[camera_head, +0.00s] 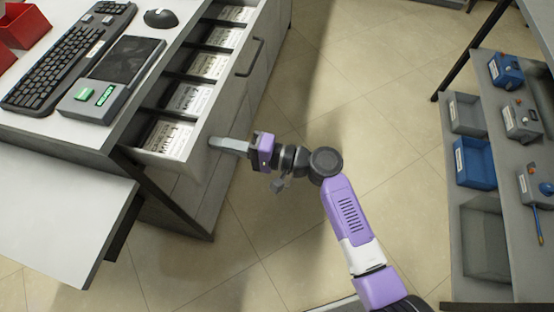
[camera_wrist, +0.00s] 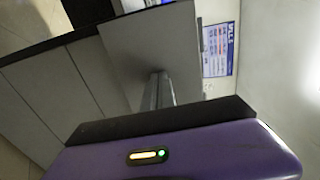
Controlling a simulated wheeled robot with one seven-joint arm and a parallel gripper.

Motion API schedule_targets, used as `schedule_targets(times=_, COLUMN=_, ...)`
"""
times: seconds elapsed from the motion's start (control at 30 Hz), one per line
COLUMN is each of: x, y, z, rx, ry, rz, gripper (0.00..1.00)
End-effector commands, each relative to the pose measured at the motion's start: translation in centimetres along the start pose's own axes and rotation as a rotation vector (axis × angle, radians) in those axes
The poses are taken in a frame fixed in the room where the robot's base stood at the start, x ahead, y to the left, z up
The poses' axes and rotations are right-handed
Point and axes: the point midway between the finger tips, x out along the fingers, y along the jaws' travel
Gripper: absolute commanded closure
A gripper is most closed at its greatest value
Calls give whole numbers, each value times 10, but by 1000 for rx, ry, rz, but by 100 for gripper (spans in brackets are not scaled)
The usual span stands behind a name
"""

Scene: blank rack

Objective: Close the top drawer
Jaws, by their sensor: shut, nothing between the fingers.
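The top drawer (camera_head: 225,98) of the white cabinet is partly pulled out. Its inside shows several compartments with white printed papers. A dark bar handle (camera_head: 250,58) sits on its front, toward the far end. My gripper (camera_head: 214,142) is shut and empty, with its tips at the near end of the drawer front, apart from the handle. The tips look to be touching or very close to the front; I cannot tell which. In the wrist view the shut fingers (camera_wrist: 160,78) point at a plain grey panel (camera_wrist: 135,55).
The cabinet top bears a keyboard (camera_head: 66,58), a black mouse (camera_head: 160,18) and a grey device (camera_head: 112,75). A light panel (camera_head: 62,215) juts out at the left. A rack (camera_head: 505,170) with blue and grey bins stands at the right. The tiled floor between is clear.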

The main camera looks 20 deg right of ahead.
Motion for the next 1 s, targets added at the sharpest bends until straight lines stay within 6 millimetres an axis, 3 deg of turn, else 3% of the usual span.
schedule_targets(times=0.2, x=63, y=6, z=2, rx=-4, ry=-6, rz=-1, gripper=100)
schedule_targets(times=0.5, x=132, y=5, z=1, rx=-3, ry=-4, rz=0, gripper=100)
schedule_targets(times=0.73, x=163, y=3, z=0, rx=-2, ry=-1, rz=0, gripper=100)
schedule_targets(times=1.0, x=176, y=1, z=0, rx=0, ry=1, rz=1, gripper=100)
